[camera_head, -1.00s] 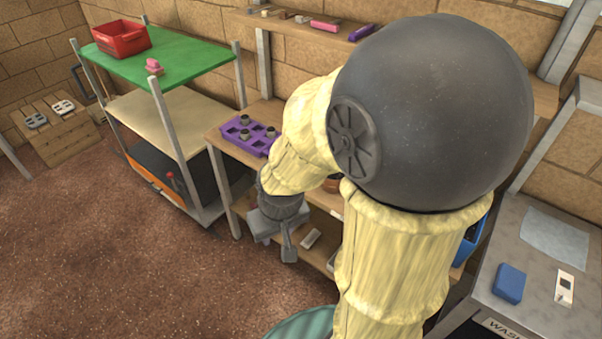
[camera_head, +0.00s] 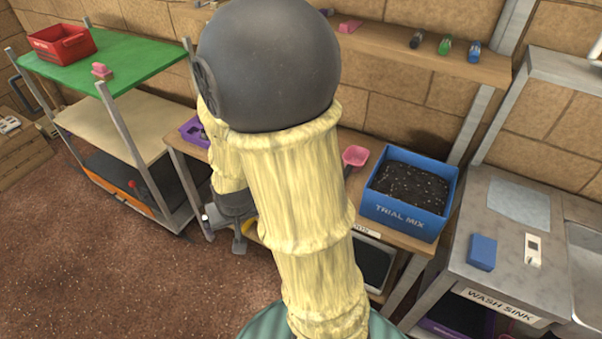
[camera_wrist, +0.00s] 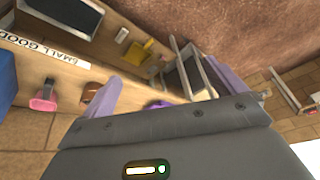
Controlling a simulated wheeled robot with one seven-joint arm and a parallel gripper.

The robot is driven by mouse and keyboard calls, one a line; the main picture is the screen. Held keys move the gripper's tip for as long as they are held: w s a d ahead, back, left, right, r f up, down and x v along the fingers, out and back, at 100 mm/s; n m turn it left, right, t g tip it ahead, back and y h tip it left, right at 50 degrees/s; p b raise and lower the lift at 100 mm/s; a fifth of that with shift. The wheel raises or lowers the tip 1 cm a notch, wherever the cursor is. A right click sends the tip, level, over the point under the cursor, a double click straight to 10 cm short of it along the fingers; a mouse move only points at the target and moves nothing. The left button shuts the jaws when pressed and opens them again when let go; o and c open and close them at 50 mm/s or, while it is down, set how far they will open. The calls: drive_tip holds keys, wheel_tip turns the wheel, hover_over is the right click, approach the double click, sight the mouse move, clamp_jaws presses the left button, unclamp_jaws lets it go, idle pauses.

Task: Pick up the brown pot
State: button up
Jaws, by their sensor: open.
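A small brown object (camera_wrist: 92,91), probably the brown pot, sits on the wooden bench (camera_wrist: 65,100) in the wrist view, just left of one lilac finger and partly cut off by it. In the head view my arm hides that spot. My gripper (camera_wrist: 163,85) is open and empty, its two lilac fingers spread wide. In the head view my gripper (camera_head: 238,228) hangs in front of the bench's front edge, apart from the pot.
A pink scoop (camera_head: 355,156) and a blue soil bin (camera_head: 408,194) stand right of my arm on the bench. A purple tray (camera_head: 196,131) is to the left. A shelf (camera_head: 420,52) runs above. A green-topped rack (camera_head: 130,60) stands left.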

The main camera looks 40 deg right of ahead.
drive_tip(key=w+d+f+m+t+h+b, duration=0.35)
drive_tip(key=w+d+f+m, duration=0.2)
drive_tip(key=d+f, duration=0.6)
drive_tip(key=s+d+f+n+t+h+b, duration=0.1)
drive_tip(key=s+d+f+t+h+b, duration=0.2)
drive_tip(key=d, duration=0.6)
wheel_tip(320, 180, down, 2)
drive_tip(key=t+h, duration=0.3)
drive_tip(key=h, duration=0.1)
drive_tip(key=shift+d+t+b, duration=0.35)
drive_tip(key=shift+d, duration=0.05)
drive_tip(key=shift+n, duration=0.25)
